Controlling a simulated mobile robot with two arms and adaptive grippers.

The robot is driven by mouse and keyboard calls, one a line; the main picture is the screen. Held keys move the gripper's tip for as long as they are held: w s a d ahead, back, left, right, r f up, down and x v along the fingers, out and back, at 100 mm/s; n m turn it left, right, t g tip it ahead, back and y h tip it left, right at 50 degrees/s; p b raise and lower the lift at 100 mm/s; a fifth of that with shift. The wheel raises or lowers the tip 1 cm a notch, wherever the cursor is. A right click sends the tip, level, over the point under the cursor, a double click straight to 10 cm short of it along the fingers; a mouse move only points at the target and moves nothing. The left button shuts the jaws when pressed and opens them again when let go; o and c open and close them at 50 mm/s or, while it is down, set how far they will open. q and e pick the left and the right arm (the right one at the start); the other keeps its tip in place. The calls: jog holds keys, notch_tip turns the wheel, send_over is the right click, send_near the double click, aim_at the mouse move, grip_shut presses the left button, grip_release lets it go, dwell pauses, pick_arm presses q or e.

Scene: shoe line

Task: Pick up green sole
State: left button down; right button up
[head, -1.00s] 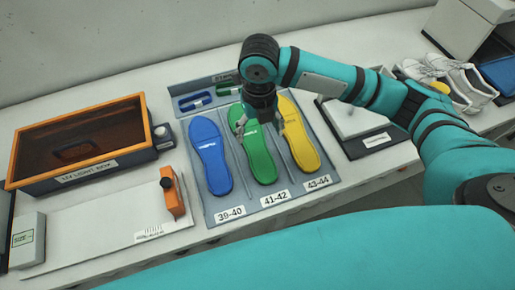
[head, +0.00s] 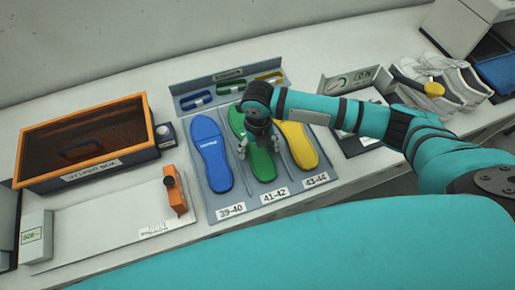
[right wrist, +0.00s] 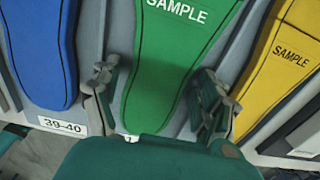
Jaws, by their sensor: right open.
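The green sole (head: 260,163) lies in the middle slot of the grey tray (head: 235,205), above the label 41-42. My right gripper (head: 258,153) hangs over it and hides part of its middle. In the right wrist view the green sole (right wrist: 170,70) shows its SAMPLE print and runs between the two fingers of the open right gripper (right wrist: 158,105), one finger on each side. I cannot tell whether the fingers touch it. My left gripper is not in view.
A blue sole (head: 211,155) lies left of the green one and a yellow sole (head: 300,146) lies right. Left stand the UV light box (head: 85,140) and a white board with an orange slider (head: 175,190). White shoes (head: 445,85) stand at the far right.

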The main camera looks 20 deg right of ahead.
jog(key=c, duration=1.2)
jog(key=shift+o, duration=0.2)
jog(key=shift+r, duration=0.2)
